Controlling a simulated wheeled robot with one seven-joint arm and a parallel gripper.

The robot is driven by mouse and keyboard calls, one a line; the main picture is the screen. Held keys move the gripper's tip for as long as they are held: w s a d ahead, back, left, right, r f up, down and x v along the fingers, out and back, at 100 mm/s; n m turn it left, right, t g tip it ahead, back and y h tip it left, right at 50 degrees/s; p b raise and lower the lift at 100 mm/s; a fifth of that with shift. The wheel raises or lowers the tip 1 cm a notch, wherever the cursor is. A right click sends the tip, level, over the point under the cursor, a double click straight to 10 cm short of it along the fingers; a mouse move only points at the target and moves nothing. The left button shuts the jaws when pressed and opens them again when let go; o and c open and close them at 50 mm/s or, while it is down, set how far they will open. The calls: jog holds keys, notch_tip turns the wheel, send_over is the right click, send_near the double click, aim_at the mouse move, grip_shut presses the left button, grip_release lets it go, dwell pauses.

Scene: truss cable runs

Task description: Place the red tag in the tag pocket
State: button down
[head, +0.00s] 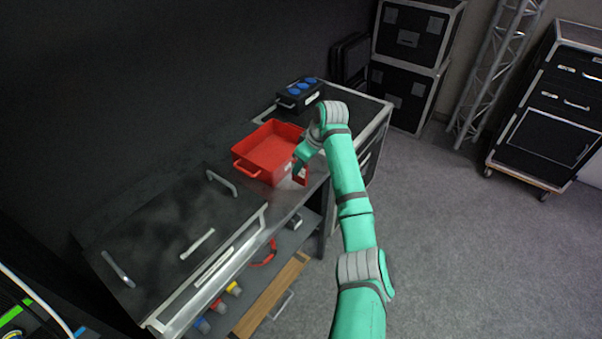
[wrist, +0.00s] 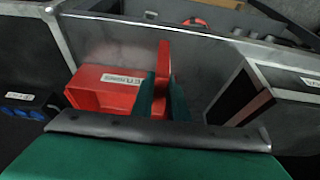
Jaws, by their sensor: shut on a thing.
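My gripper (head: 299,163) is shut on the red tag (head: 301,175), at the front side of the red bin near the workbench edge. In the wrist view the tag (wrist: 163,65) stands upright between the two teal fingers (wrist: 162,98) and sticks out past their tips. The red bin (head: 250,176) is open on top and stands on the bench just behind the gripper. In the wrist view the bin (wrist: 108,99) shows a white label left of the fingers. I cannot clearly make out the tag pocket.
A black box with blue sockets (head: 300,94) stands beyond the bin. A large black case (head: 170,229) with handles lies on the near bench end. A lower shelf (head: 281,246) holds a red cable loop. Open floor (head: 460,240) lies to the right.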

aim_at(302, 178)
jog(key=shift+w+d+f, duration=0.1)
jog(key=shift+w+f, duration=0.2)
jog(key=shift+f, duration=0.05)
jog(key=shift+w+f, duration=0.2)
jog(key=shift+f, duration=1.55)
jog(key=shift+f, duration=0.15)
jog(key=c, duration=1.7)
grip_release()
jog(key=shift+c, duration=0.2)
